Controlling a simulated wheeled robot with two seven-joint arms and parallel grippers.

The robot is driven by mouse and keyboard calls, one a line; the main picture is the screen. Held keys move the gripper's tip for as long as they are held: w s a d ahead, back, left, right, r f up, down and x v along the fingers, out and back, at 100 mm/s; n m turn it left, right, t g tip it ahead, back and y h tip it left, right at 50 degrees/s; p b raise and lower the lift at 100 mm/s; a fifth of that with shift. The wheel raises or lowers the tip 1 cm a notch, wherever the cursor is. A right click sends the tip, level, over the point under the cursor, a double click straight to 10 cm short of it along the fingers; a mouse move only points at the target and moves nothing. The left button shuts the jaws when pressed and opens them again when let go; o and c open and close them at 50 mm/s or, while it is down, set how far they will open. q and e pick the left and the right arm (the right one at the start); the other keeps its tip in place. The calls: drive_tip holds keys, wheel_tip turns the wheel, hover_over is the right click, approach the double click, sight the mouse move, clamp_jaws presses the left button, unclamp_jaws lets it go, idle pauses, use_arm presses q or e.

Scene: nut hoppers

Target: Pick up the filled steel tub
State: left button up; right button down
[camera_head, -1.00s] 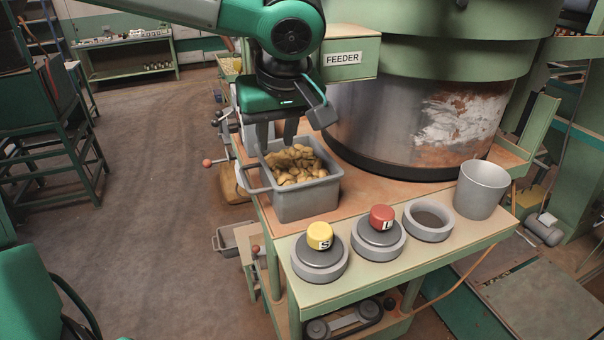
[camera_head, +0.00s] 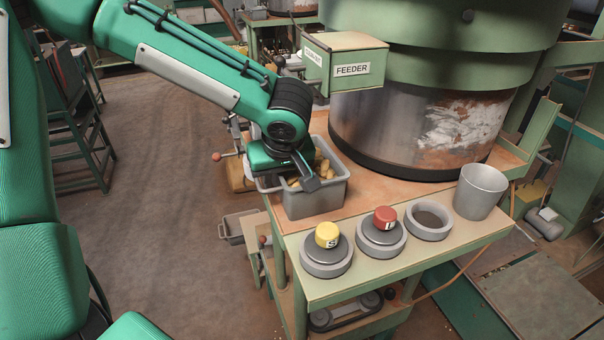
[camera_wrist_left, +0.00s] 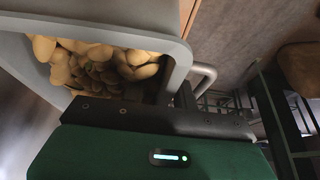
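The grey tub (camera_head: 318,203), filled with tan nuts, stands upright on the feeder bench, with a loop handle at its left side. My left gripper (camera_head: 279,165) is low over the tub's left part and hides that side and many of the nuts. In the left wrist view the tub's rim (camera_wrist_left: 178,48), nuts and a grey loop handle (camera_wrist_left: 203,76) lie just beyond the dark edge of the gripper body. My right gripper is not in view.
The feeder box (camera_head: 346,72) and large steel drum (camera_head: 400,125) stand behind the tub. In front are a yellow-topped weight (camera_head: 326,260), a red-topped weight (camera_head: 381,238), a grey ring (camera_head: 428,220) and an empty steel cup (camera_head: 481,190). Open floor lies left.

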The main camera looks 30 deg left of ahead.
use_arm(q)
drive_tip(key=shift+w+a+f, duration=0.1)
drive_tip(key=shift+f, duration=0.25)
drive_tip(key=c, duration=0.6)
clamp_jaws()
drive_tip(key=shift+r, duration=0.15)
idle(0.5)
